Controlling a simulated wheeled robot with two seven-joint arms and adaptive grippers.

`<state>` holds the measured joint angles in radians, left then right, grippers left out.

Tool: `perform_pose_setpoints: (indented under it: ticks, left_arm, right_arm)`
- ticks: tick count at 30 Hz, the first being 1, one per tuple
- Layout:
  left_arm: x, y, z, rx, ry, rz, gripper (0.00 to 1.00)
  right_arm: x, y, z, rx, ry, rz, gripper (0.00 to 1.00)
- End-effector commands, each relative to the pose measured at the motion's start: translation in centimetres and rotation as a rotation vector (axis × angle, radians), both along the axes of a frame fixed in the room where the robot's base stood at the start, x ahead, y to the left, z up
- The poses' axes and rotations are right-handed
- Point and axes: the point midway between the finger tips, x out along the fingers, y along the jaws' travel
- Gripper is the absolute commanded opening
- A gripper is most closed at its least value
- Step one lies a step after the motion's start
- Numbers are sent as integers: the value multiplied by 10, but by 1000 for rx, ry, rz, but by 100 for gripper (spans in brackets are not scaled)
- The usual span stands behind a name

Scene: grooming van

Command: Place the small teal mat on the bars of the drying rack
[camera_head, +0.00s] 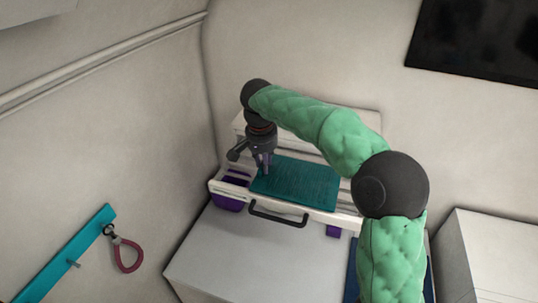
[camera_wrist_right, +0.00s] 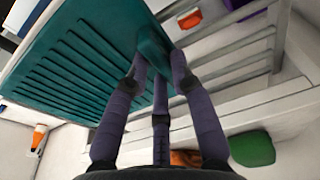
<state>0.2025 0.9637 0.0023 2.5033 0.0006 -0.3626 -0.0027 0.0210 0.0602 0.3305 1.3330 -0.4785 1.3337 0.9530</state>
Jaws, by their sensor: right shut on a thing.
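The small teal mat (camera_head: 300,184) lies roughly level over the white drying rack (camera_head: 343,219) against the back wall. In the right wrist view, the ribbed mat (camera_wrist_right: 75,65) fills the upper left. My right gripper (camera_head: 265,169) points down at the mat's left end. Its purple-grey fingers (camera_wrist_right: 158,70) are shut on a teal raised part of the mat. The rack's white bars (camera_wrist_right: 232,47) show beside the mat in the wrist view. I cannot tell whether the mat touches the bars, as its underside is hidden. My left gripper is out of view.
A purple bin (camera_head: 228,202) is left of the mat. A black handle (camera_head: 278,214) is in front, above a white cabinet top (camera_head: 235,255). A teal wall rail (camera_head: 75,250) holds a red loop (camera_head: 127,258). A dark screen (camera_head: 485,40) hangs at upper right.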

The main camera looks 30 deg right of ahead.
Motion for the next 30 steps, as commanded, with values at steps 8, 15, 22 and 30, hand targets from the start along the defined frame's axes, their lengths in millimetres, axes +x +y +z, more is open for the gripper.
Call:
perform_pose_setpoints:
  ticks: [8, 15, 22, 30]
  left_arm:
    - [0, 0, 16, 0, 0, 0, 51]
    - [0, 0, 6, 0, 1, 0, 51]
    - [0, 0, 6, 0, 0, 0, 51]
    - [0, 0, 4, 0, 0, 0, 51]
  right_arm:
    - [19, -24, 2, 0, 0, -3, 0]
    - [25, -33, -15, 0, 0, -1, 0]
    - [25, -32, -15, 0, -2, -1, 0]
    - [25, -32, -19, 1, -1, -1, 30]
